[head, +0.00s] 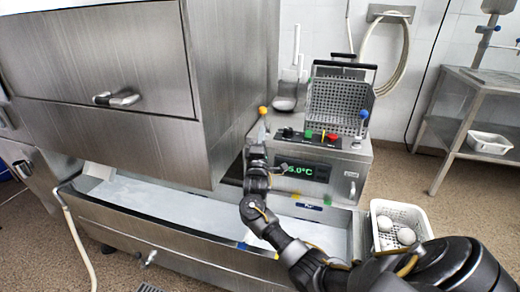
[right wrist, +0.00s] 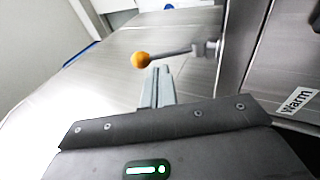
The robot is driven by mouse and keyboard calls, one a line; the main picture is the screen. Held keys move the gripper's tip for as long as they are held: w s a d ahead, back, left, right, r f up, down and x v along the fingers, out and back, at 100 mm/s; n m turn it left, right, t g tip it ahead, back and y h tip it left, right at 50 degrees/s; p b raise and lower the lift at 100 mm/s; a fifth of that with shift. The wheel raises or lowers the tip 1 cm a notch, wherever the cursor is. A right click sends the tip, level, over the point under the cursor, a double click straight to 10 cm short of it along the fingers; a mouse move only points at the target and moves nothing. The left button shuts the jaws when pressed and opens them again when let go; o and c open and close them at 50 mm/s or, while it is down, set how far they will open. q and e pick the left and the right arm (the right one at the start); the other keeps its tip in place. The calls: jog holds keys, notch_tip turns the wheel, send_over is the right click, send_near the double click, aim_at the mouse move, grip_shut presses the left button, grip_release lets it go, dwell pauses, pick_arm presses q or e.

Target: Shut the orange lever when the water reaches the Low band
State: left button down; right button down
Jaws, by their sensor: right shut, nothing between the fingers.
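The orange lever has a round orange knob (head: 263,110) and stands at the left end of the control box, beside the steel cabinet. In the right wrist view the orange knob (right wrist: 140,61) sits on a grey rod that runs to a pivot on the right. My right gripper (head: 258,140) is just below the knob in the head view, its fingers shut and empty. In the wrist view its fingertips (right wrist: 157,74) are close to the lever; contact cannot be told. The long trough (head: 183,222) holds a pale, flat surface that looks like water. Its level against any band is unreadable. My left gripper is out of view.
The control box (head: 345,183) has a green display, coloured buttons and a blue-knobbed lever (head: 363,115). A perforated basket (head: 340,100) stands above it. A white basket (head: 412,213) with round white items is at right. The steel cabinet (head: 150,60) overhangs the trough.

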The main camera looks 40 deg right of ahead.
aim_at(264, 118)
jog(key=x, duration=0.3)
jog(key=shift+w+d+r, duration=0.1)
jog(key=shift+w+r, duration=0.05)
jog(key=shift+w+d+r, duration=0.1)
jog(key=shift+w+d, duration=0.05)
jog(key=shift+w+d+r, duration=0.1)
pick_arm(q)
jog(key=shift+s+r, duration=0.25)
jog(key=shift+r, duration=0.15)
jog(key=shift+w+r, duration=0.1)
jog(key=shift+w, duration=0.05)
